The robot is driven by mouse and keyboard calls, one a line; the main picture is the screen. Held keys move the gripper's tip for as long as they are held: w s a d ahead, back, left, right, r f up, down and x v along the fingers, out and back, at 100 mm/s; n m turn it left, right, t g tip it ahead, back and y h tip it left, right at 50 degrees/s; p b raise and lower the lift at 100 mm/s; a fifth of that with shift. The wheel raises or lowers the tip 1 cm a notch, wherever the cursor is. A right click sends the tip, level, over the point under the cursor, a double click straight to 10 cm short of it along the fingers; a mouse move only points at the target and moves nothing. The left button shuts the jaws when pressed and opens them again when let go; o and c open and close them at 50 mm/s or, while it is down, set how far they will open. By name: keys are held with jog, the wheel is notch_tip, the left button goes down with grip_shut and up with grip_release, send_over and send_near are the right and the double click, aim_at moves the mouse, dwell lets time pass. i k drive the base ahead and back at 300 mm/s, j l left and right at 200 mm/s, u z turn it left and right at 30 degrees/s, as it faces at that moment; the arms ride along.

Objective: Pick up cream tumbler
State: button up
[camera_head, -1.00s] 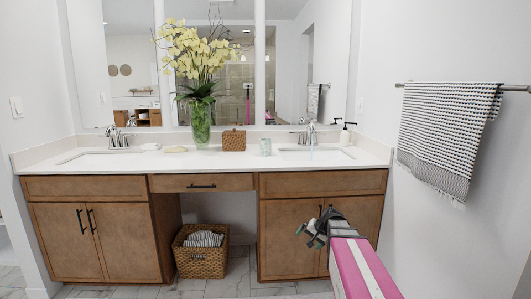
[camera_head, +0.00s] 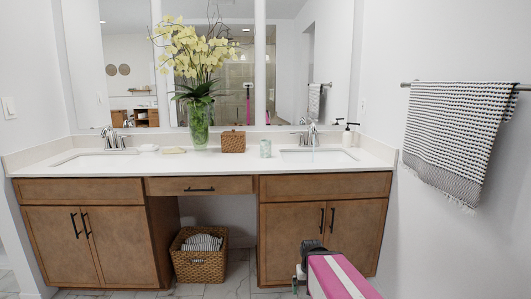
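A small pale, greenish-cream tumbler (camera_head: 265,148) stands upright on the white vanity counter (camera_head: 235,166). It is just left of the right sink and right of a woven brown box, with a gap on each side. My gripper (camera_head: 297,281) is low in front of the right cabinet, below counter height and well apart from the tumbler. The gripper is mostly hidden behind my pink and white arm, so its fingers do not show clearly. Nothing is seen held in it.
The woven box (camera_head: 233,141), a glass vase with yellow orchids (camera_head: 200,125) and a soap dispenser (camera_head: 347,137) stand on the counter. A faucet (camera_head: 313,134) rises behind the right sink. A towel (camera_head: 455,135) hangs on the right wall. A wicker basket (camera_head: 200,264) sits under the counter.

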aim_at(264, 144)
jog(key=i, duration=0.85)
